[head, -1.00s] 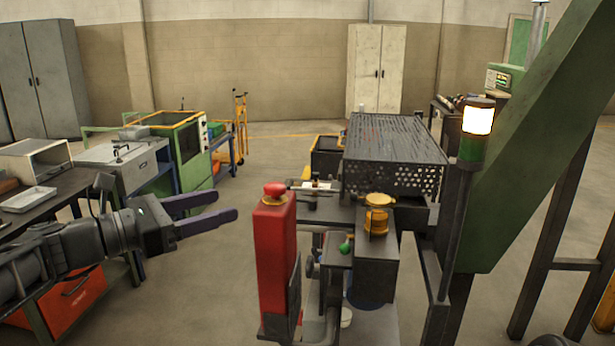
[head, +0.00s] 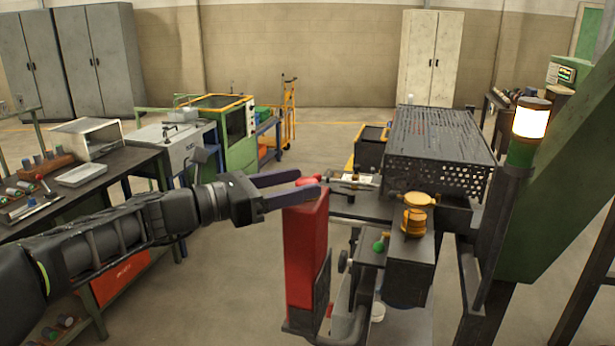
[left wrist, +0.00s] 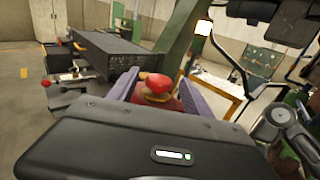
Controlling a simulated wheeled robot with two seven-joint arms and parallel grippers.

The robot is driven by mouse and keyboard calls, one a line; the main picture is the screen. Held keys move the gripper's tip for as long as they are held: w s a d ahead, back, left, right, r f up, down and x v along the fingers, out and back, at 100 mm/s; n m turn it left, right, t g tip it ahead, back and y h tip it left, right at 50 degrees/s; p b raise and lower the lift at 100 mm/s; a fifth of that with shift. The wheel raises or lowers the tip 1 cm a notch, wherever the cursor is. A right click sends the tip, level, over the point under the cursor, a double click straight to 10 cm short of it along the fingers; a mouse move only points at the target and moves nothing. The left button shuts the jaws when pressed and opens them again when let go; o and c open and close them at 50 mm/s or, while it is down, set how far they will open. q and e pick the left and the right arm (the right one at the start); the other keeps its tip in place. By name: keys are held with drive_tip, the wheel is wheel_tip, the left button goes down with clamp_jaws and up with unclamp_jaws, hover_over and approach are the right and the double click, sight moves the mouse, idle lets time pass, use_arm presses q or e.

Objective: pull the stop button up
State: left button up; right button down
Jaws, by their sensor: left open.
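The stop button (head: 309,180) is a red mushroom head on top of a tall red box (head: 306,250). It also shows in the left wrist view (left wrist: 157,84), with a yellowish ring below it. My left gripper (head: 313,182) is open, level with the box top, with its two purple fingers reaching in from the left. In the left wrist view one finger is on each side of the button, and it looks apart from both. In the head view the near finger hides part of the button. My right gripper is not in view.
Right of the box stands a machine with a perforated dark cover (head: 440,150), an amber cap (head: 414,222) and a green knob (head: 379,246). A lit signal lamp (head: 530,122) stands on a post by a green beam. A workbench (head: 115,175) is at left.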

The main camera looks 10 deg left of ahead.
use_arm(q)
drive_tip(key=shift+x, duration=1.25)
clamp_jaws()
